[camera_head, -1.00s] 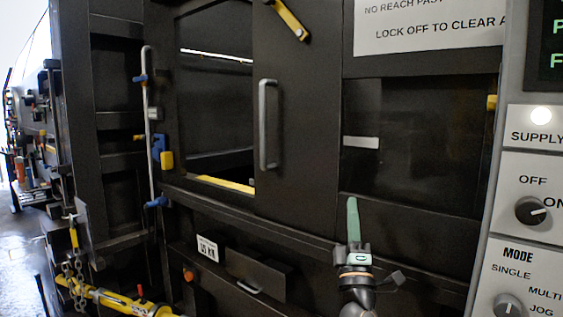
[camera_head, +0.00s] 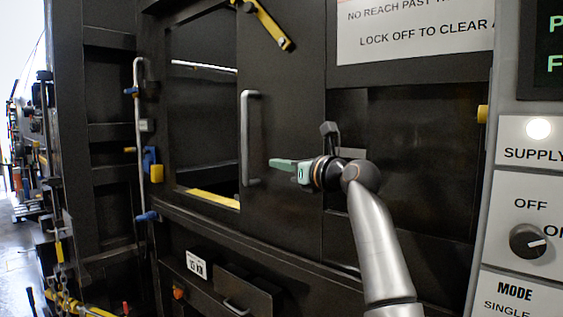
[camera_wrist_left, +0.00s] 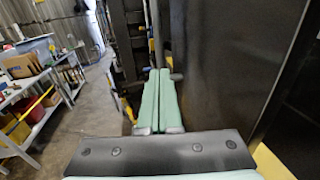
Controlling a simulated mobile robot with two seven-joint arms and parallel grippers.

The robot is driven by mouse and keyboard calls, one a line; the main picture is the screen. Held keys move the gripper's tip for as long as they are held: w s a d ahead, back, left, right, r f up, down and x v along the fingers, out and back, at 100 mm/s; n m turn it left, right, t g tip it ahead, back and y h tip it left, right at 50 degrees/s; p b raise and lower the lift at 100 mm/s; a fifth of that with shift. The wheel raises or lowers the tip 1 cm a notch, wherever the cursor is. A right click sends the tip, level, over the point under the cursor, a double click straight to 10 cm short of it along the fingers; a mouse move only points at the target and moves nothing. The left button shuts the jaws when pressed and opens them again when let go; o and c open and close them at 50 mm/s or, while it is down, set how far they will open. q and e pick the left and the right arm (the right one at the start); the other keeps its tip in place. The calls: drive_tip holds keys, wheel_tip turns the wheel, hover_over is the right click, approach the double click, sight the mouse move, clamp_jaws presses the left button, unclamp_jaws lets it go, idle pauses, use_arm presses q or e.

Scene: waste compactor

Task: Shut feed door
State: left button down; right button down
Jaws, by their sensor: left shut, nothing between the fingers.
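The feed door (camera_head: 285,110) is a dark panel with a grey vertical bar handle (camera_head: 246,138) near its left edge. It stands partly open, with the dark feed opening (camera_head: 204,125) exposed to its left. My left gripper (camera_head: 272,163) is shut and empty, its green fingers pointing left in front of the door, just right of the handle's lower half. In the left wrist view the two green fingers (camera_wrist_left: 160,75) lie together beside a dark panel. My right gripper is not in view.
A vertical grey rod (camera_head: 138,140) stands left of the opening. A control panel (camera_head: 535,200) borders the right. A drawer-like box (camera_head: 240,288) sticks out below.

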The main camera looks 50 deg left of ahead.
sight(248, 157)
use_arm(q)
drive_tip(key=a+p, duration=0.1)
drive_tip(key=a, duration=0.4)
drive_tip(key=a+p, duration=0.2)
drive_tip(key=a, duration=0.3)
drive_tip(key=shift+s+a, duration=0.2)
drive_tip(key=shift+a, duration=0.3)
drive_tip(key=shift+a, duration=0.1)
